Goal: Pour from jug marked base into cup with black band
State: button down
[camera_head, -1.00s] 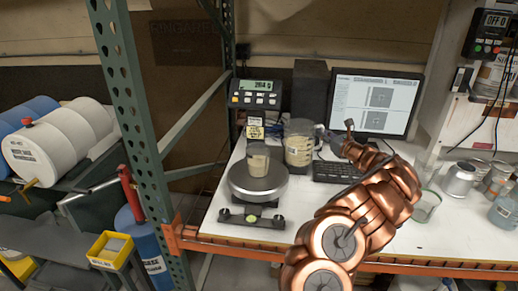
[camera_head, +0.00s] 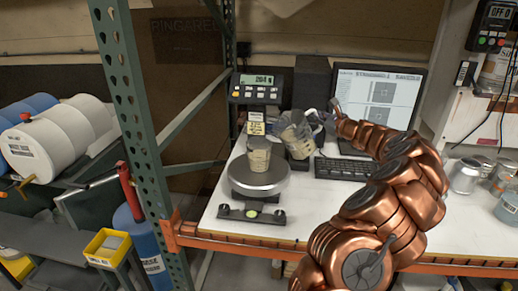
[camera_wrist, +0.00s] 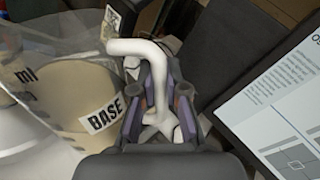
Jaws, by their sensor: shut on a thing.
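The clear jug marked BASE (camera_head: 297,136) is tilted to the left above the table, with beige contents inside. Its BASE label (camera_wrist: 101,115) and pale handle (camera_wrist: 140,48) show in the wrist view. My gripper (camera_wrist: 160,100) is shut on the handle; in the head view it (camera_head: 328,116) is at the jug's right side. A cup (camera_head: 258,155) with beige contents stands upright on the round scale plate (camera_head: 259,182), left of and below the jug. I cannot make out a black band on it. No pouring stream can be made out.
The scale display (camera_head: 256,88) stands behind the cup and seems to read 204. A monitor (camera_head: 380,98) and keyboard (camera_head: 342,169) are right of the jug. Cans (camera_head: 464,177) stand at the right. A green rack post (camera_head: 138,110) rises at the left.

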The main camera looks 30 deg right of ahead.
aim_at(312, 110)
jog(key=shift+w+a+r+n+b, duration=0.2)
jog(key=shift+a+r+n+b, duration=0.55)
jog(key=shift+a+b, duration=0.3)
jog(key=shift+a+r, duration=0.2)
jog(key=shift+r, duration=0.15)
jog(key=shift+r+n+h, duration=0.25)
jog(key=shift+r+h, duration=0.05)
jog(key=shift+r, duration=0.05)
jog(key=shift+w+a, duration=0.1)
jog(key=shift+w+a+r+n+g+h+b, duration=0.1)
jog(key=shift+a+r+n+g+b, duration=0.05)
jog(key=shift+a+r+n+b, duration=0.4)
jog(key=shift+a+r+n+g+h+b, duration=0.1)
jog(key=shift+a+r+n+b, duration=0.2)
jog(key=shift+r, duration=0.4)
jog(key=shift+w+a+r+n+g+h+b, duration=0.15)
jog(key=shift+a+r+n+b, duration=0.15)
jog(key=shift+r+n+b, duration=0.25)
dwell(1.6)
jog(key=shift+s, duration=0.1)
